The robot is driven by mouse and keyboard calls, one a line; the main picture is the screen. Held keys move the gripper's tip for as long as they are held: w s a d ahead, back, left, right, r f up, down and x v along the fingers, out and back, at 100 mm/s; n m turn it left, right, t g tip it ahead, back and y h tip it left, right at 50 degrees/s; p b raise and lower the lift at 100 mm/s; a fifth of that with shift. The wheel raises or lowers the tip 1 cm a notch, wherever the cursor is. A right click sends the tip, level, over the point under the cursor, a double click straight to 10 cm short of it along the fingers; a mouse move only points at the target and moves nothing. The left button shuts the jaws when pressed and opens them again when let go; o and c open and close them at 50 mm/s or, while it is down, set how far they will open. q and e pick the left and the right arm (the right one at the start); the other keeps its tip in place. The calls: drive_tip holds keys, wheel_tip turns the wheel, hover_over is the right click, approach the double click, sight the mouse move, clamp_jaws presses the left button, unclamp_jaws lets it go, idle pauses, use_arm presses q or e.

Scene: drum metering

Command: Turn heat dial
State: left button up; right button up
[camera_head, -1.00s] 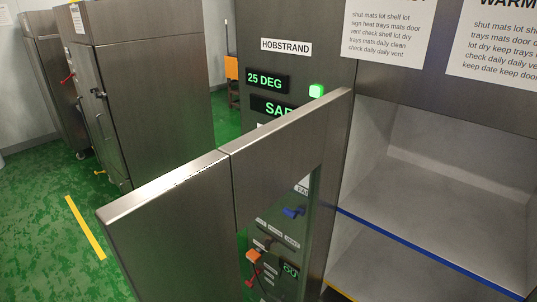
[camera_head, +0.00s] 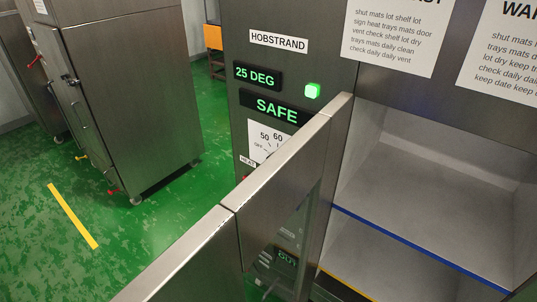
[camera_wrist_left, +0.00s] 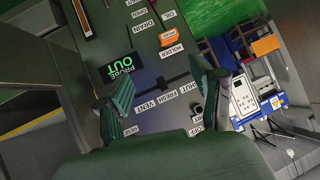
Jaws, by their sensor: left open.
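The heat dial's white scale plate (camera_head: 266,139), marked 50, 60 and OFF, shows on the steel front panel in the head view, below the green SAFE display (camera_head: 277,110). The steel door (camera_head: 285,165) hides its lower part, and I cannot make out the knob. A HEAT label (camera_head: 247,161) sits at the plate's lower left. My left gripper (camera_wrist_left: 165,98) is open in the left wrist view, its two dark fingers apart in front of a labelled panel with nothing seen between them. No dial scale shows in that view. My right gripper is in neither view.
The open door juts toward me across the panel's lower part. An open, shelved compartment (camera_head: 430,165) is at right. A steel cabinet (camera_head: 135,95) stands at left on green floor. In the wrist view are a PROBE OUT display (camera_wrist_left: 120,65) and an orange holder (camera_wrist_left: 172,38).

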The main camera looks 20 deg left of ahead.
use_arm(q)
drive_tip(key=w+d+r+m+t+h+p, duration=0.1)
drive_tip(key=w+d+r+t+h+p, duration=0.15)
drive_tip(key=r, duration=0.85)
drive_tip(key=w+d+r+m+t+h+p, duration=0.15)
drive_tip(key=w+r, duration=0.25)
drive_tip(key=r, duration=0.8)
drive_tip(key=w+d+r+m+t+h+p, duration=0.15)
drive_tip(key=w+r, duration=0.25)
drive_tip(key=r, duration=0.7)
drive_tip(key=x, duration=1.3)
drive_tip(key=shift+p, duration=0.45)
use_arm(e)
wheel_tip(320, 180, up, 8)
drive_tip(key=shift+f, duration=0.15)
use_arm(q)
drive_tip(key=c, duration=1.1)
